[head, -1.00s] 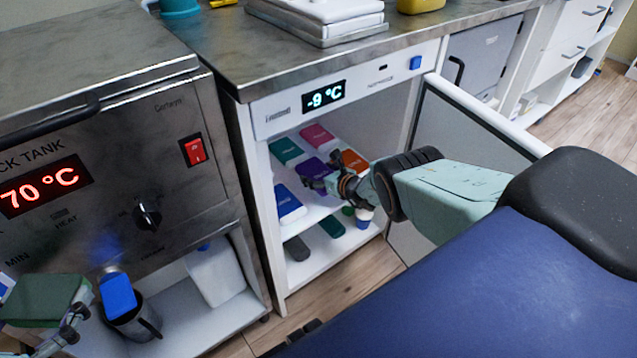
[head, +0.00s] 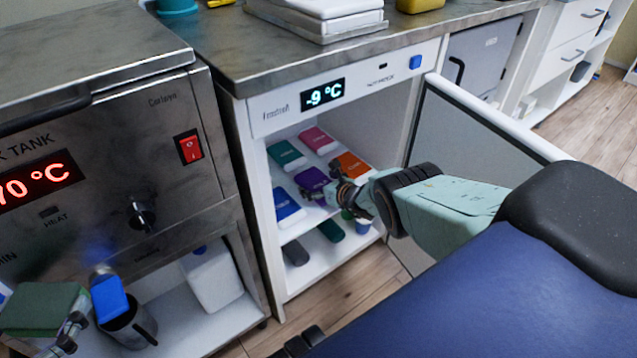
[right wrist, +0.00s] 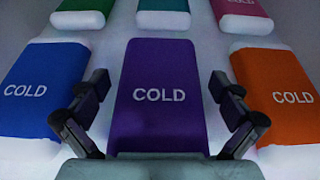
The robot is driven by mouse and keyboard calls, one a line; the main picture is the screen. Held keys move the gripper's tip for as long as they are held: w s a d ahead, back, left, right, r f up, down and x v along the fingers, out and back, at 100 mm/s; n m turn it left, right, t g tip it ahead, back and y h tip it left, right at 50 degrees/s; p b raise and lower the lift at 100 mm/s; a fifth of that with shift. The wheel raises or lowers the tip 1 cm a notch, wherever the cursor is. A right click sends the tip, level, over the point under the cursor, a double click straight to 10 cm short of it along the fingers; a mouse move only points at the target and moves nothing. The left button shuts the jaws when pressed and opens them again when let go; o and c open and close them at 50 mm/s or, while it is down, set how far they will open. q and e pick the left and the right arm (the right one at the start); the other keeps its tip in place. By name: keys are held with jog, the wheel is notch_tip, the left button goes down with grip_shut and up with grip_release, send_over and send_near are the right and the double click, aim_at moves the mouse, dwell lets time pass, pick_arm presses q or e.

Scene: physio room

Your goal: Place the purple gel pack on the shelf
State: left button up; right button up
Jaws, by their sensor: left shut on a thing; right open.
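The purple gel pack (head: 312,179), marked COLD, lies on the upper shelf (head: 291,179) of the open cold cabinet, among other packs. In the right wrist view the purple pack (right wrist: 158,85) lies flat in front of my right gripper. The fingers of my right gripper (right wrist: 160,112) stand apart on either side of its near part, with visible gaps. In the head view my right gripper (head: 338,192) reaches into the cabinet, partly hiding the pack. My left gripper (head: 70,332), at the bottom left, is shut on a dark green block (head: 40,310); its jaws are partly cut off.
A blue pack (head: 288,206) and an orange pack (head: 352,165) flank the purple one; teal (head: 286,155) and magenta (head: 318,140) packs lie behind. The open cabinet door (head: 470,130) stands right. A blue couch (head: 480,290) fills the lower right. A metal jug (head: 130,330) stands near my left gripper.

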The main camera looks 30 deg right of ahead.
pick_arm(q)
jog(key=shift+r, duration=0.1)
notch_tip(320, 180, up, 9)
jog(key=p, duration=0.9)
jog(key=shift+r, duration=0.1)
pick_arm(e)
jog(key=v, duration=1)
jog(key=shift+s+r, duration=0.15)
jog(key=shift+r, duration=0.05)
pick_arm(q)
jog(key=shift+r+p, duration=0.35)
jog(key=shift+p, duration=0.3)
pick_arm(e)
jog(key=shift+v, duration=0.8)
